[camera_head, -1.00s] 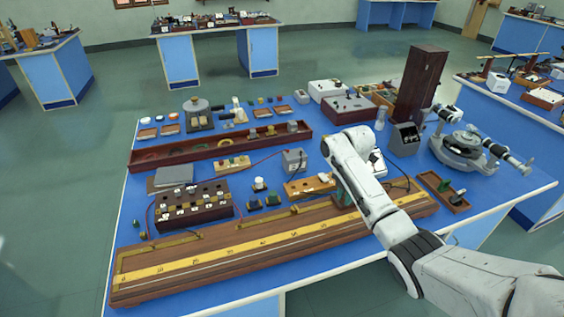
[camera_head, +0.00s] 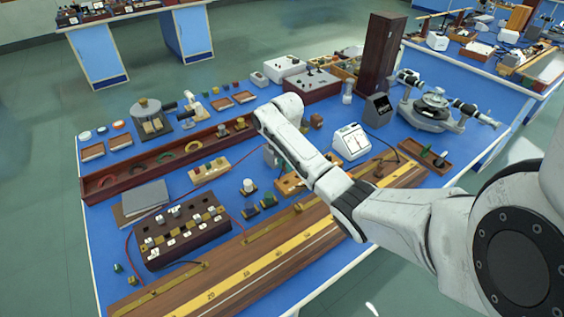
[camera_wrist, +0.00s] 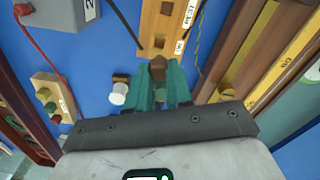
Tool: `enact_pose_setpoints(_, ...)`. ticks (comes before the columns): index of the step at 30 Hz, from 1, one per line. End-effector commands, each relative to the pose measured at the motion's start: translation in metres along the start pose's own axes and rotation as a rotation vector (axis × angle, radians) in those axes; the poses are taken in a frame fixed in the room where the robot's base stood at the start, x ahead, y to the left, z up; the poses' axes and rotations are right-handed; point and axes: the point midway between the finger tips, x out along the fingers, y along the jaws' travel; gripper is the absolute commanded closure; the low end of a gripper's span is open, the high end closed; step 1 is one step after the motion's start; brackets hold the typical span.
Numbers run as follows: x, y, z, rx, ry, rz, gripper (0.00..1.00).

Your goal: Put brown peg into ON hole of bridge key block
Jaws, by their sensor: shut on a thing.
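The brown peg (camera_wrist: 158,63) is between the teal fingers of my gripper (camera_wrist: 158,74) in the wrist view; the gripper is shut on it. The bridge key block (camera_wrist: 152,22) is a light wooden strip with a REST label and an ON label (camera_wrist: 179,47). The peg is beside the ON end of the block in this view; I cannot tell its height above it.
A long wooden metre bridge (camera_head: 245,273) lies in front. A white-topped key (camera_head: 248,187) and a dark resistance box (camera_head: 183,232) are to the left. A white meter (camera_head: 351,143) stands to the right. A black wire (camera_wrist: 127,27) runs near the block.

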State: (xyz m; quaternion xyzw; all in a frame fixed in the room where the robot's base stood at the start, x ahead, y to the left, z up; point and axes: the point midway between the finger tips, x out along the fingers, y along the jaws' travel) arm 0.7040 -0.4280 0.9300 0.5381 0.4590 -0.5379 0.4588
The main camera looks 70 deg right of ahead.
Motion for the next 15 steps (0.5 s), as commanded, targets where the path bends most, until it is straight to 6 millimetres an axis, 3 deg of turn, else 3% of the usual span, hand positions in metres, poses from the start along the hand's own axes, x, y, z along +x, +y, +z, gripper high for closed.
enact_pose_setpoints(15, 0.028, 0.0, 0.0, 0.0, -0.001, 0.0, 1.0)
